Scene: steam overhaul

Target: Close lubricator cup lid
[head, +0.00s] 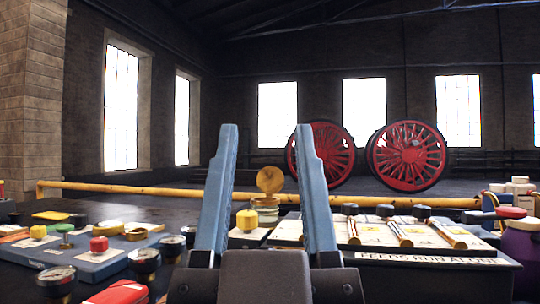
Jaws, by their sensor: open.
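A brass lubricator cup (265,204) stands on the bench straight ahead, seen between my fingers. Its round brass lid (270,179) is up, standing nearly upright above the cup's back edge. My gripper (266,130) is open and empty, with its two blue-grey fingers pointing up and forward on either side of the cup in the picture. I see no contact between the fingers and the cup or lid. A yellow hexagonal knob (247,219) in front hides part of the cup's lower left.
A blue-grey plate (95,262) with coloured knobs lies at left, with several gauges near it. A pale panel (375,232) with brass-stemmed, black-knobbed levers is at right. A yellow rail (130,190) runs behind the bench. A purple container (522,245) stands far right.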

